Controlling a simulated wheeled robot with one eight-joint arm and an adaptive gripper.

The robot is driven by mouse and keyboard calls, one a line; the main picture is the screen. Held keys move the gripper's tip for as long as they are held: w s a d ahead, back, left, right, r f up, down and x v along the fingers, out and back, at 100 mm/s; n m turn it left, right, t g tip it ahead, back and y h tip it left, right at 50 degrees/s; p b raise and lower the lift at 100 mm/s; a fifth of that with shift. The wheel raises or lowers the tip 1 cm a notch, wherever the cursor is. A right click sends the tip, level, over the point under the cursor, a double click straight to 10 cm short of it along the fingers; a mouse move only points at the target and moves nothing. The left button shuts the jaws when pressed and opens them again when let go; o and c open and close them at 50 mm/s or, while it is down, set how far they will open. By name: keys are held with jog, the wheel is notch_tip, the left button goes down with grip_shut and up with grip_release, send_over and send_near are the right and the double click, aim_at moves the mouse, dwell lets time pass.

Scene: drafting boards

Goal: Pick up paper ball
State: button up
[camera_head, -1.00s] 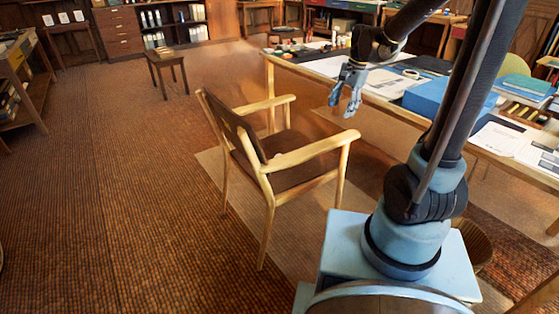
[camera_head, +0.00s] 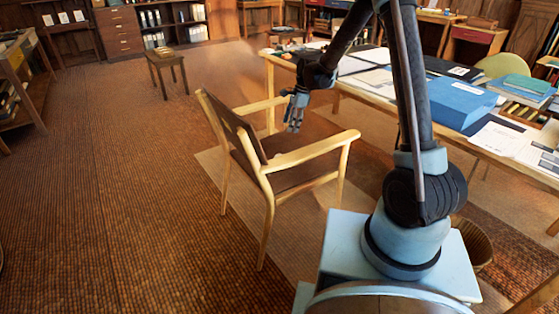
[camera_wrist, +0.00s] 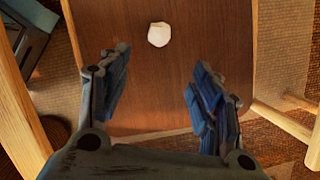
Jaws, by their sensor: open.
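The paper ball (camera_wrist: 158,34) is a small white crumpled lump. In the wrist view it lies on the brown seat of the wooden armchair (camera_wrist: 150,85), ahead of my fingertips and roughly midway between them. My gripper (camera_wrist: 160,85) is open, with nothing between its blue-grey fingers. In the head view my gripper (camera_head: 295,110) points down above the chair seat (camera_head: 300,172), near the far armrest.
The chair's armrests (camera_head: 310,152) and backrest (camera_head: 232,125) stand around the seat. A long desk (camera_head: 385,97) with papers and a blue box (camera_head: 462,101) is behind and to the right. A small stool (camera_head: 167,70) stands at the back left. The floor at left is open.

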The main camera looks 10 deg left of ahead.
jog(key=x, duration=1.1)
jog(key=shift+a+f, duration=0.1)
jog(key=shift+f, duration=0.25)
jog(key=shift+x, duration=2.8)
jog(key=shift+s, duration=0.2)
jog(key=shift+c, duration=0.3)
jog(key=c, duration=0.7)
